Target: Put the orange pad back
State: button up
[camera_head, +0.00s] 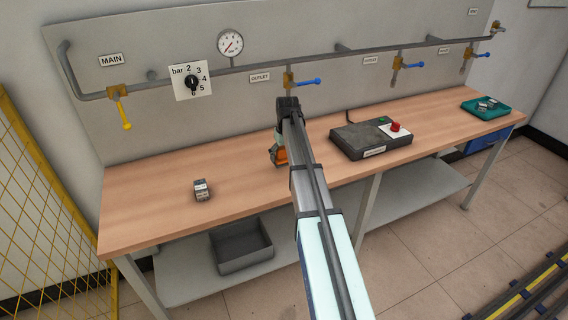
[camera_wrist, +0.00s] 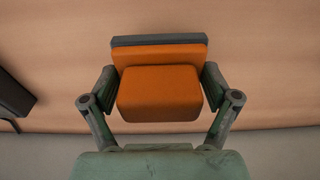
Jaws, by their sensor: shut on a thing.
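The orange pad (camera_wrist: 158,92) is between the two fingers of my gripper (camera_wrist: 160,88) in the wrist view, with a dark grey edge showing behind it. My gripper is shut on the pad. My arm hides part of the gripper there. I cannot tell whether the pad touches the bench top.
A dark control box (camera_head: 365,140) with a red button stands right of my gripper. A small grey block (camera_head: 201,190) lies at left. A teal tray (camera_head: 484,109) is at the far right. Pipes with valves run behind. A grey bin (camera_head: 240,248) is on the lower shelf.

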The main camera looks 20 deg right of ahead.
aim_at(284, 171)
jog(key=shift+f+p, duration=0.5)
jog(key=shift+f, duration=2.05)
jog(key=shift+f, duration=0.15)
jog(key=o, duration=1)
jog(key=r, duration=0.4)
jog(key=s+r+b, duration=0.1)
jog(key=r, duration=0.3)
jog(key=r+b, duration=0.1)
jog(key=r, duration=0.3)
jog(key=shift+s+r, duration=0.15)
jog(key=shift+s, duration=0.05)
